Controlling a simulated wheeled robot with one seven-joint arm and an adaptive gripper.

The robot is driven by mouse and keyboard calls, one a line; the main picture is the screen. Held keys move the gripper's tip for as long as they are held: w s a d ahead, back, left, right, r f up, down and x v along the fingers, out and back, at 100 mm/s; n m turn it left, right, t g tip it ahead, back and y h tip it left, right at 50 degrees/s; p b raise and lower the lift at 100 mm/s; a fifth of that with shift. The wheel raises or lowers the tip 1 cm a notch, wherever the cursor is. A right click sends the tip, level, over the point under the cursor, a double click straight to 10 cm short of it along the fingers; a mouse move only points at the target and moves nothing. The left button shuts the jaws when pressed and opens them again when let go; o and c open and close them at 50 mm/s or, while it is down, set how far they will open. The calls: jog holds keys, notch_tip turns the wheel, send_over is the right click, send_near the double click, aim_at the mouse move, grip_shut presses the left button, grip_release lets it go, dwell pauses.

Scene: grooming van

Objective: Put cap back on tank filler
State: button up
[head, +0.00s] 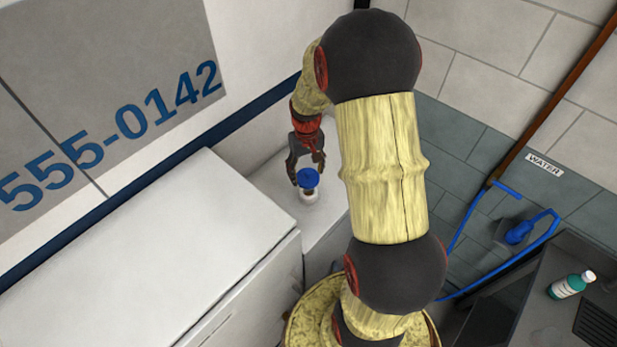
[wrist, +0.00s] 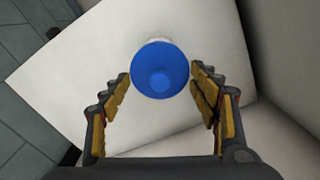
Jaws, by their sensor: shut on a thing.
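The blue cap (head: 308,178) is between the fingertips of my gripper (head: 306,175), which is shut on it. The white tank filler neck (head: 309,195) stands on the lower white surface directly below the cap in the head view. I cannot tell whether cap and neck touch. In the wrist view the cap (wrist: 160,70) shows as a blue disc between the two fingers, seen from above, and hides most of the neck.
A large white box (head: 150,260) stands left of the filler, higher than the white surface (head: 335,235) around it. A white wall with blue numbers is behind. At the right are a blue hose (head: 470,220), a WATER label (head: 544,165) and a green-and-white bottle (head: 572,285) on a dark counter.

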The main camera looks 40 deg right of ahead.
jog(key=shift+d+f, duration=0.1)
jog(key=shift+f, duration=0.5)
jog(key=shift+f+b, duration=1.85)
jog(key=shift+f, duration=0.7)
jog(key=shift+f, duration=0.15)
jog(key=o, duration=1)
jog(key=shift+o, duration=0.7)
jog(key=o, duration=0.3)
jog(key=shift+o, duration=0.2)
